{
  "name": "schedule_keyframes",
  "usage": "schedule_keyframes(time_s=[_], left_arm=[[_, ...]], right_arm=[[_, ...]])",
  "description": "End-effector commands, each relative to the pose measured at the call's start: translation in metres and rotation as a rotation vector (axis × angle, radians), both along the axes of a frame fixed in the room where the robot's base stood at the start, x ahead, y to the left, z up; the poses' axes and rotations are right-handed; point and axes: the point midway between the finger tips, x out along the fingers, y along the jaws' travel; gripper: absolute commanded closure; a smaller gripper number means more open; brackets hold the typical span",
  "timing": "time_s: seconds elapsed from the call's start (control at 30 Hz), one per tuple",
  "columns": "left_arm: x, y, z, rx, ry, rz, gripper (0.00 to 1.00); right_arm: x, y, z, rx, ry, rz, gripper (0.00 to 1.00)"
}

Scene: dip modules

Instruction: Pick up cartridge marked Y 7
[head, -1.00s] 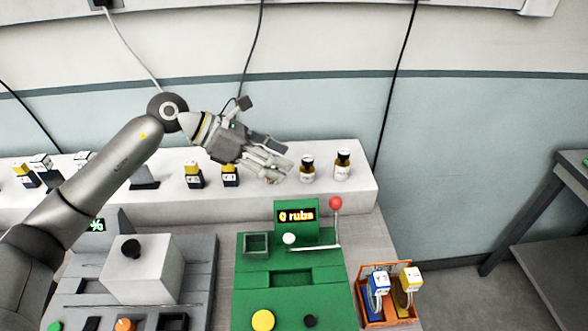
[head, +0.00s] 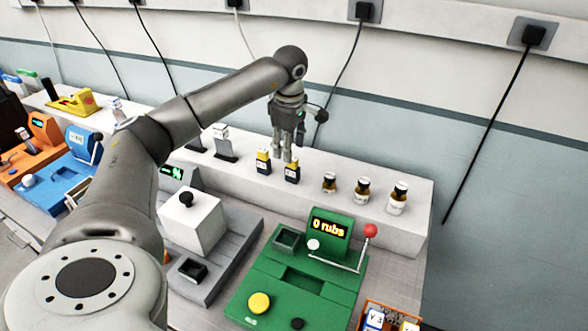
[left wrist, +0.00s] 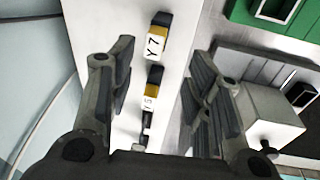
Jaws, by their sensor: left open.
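The cartridge marked Y 7 (left wrist: 152,42), black, yellow and white, stands on the white shelf in the left wrist view, label readable. In the head view it appears to be the right one of two yellow-banded cartridges (head: 292,170). The other yellow-banded cartridge (head: 263,160) stands just left of it; it also shows in the left wrist view (left wrist: 151,92), its label too small to read surely. My left gripper (head: 285,157) points down above and behind the pair. My right gripper is out of view.
Several small bottles (head: 361,190) stand right of the cartridges on the shelf (head: 418,225). Dark stands (head: 224,150) are to the left. A green machine (head: 290,290) with a red-knobbed lever and a grey device (head: 235,240) with a white block are in front.

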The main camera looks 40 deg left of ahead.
Motion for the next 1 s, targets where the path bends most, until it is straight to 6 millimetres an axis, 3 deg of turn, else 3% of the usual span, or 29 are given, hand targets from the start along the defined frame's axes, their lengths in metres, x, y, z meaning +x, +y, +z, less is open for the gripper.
schedule_keyframes(time_s=[0.17,0.33,0.5,0.77,1.0], left_arm=[[0.003,0.001,-0.011,-0.001,0.001,-0.001,0.54],[0.011,0.002,-0.034,-0.001,0.004,0.000,0.54],[0.013,0.005,-0.054,-0.001,0.000,0.001,0.54],[0.014,0.005,-0.058,-0.001,-0.002,0.000,0.54],[0.014,0.005,-0.058,-0.001,-0.002,0.000,0.85]], right_arm=[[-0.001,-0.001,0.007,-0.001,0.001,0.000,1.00],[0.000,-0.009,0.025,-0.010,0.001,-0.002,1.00],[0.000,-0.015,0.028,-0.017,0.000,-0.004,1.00],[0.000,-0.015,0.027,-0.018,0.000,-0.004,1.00],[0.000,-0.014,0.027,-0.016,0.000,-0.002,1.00]])
